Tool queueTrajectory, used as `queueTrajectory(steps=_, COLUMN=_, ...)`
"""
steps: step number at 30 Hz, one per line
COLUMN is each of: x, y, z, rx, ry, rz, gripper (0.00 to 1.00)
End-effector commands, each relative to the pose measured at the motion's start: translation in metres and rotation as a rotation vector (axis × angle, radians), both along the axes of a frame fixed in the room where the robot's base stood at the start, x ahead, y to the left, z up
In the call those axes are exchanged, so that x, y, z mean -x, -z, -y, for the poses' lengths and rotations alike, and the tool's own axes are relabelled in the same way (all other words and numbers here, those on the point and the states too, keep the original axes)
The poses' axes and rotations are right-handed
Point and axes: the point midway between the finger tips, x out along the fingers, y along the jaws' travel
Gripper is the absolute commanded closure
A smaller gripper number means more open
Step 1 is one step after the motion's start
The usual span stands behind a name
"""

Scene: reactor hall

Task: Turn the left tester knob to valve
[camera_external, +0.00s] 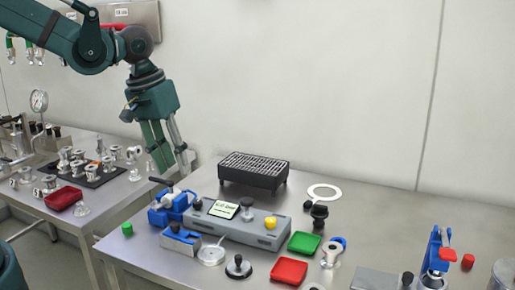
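The leak tester (236,227) is a grey box with a lit screen (223,209) on the near table. A small black knob (197,204) is at its left end, left of the screen. The knob markings are too small to read. My gripper (172,172) points down, above and left of the tester, apart from it. Its fingers show a gap with nothing seen between them.
A blue clamp-like device (170,208) stands left of the tester. A black grille box (253,170) is behind it. Green (304,243) and red (289,270) trays lie to the right. A side table (120,192) holds several metal fittings.

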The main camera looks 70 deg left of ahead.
Motion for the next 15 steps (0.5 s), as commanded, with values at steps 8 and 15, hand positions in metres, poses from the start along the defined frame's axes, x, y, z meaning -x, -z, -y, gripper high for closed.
queueTrajectory(steps=8, x=-0.025, y=0.018, z=-0.018, rx=0.030, ry=-0.124, rz=-0.071, gripper=0.68)
queueTrajectory(steps=15, x=-0.043, y=0.037, z=-0.034, rx=0.050, ry=-0.231, rz=-0.132, gripper=0.68)
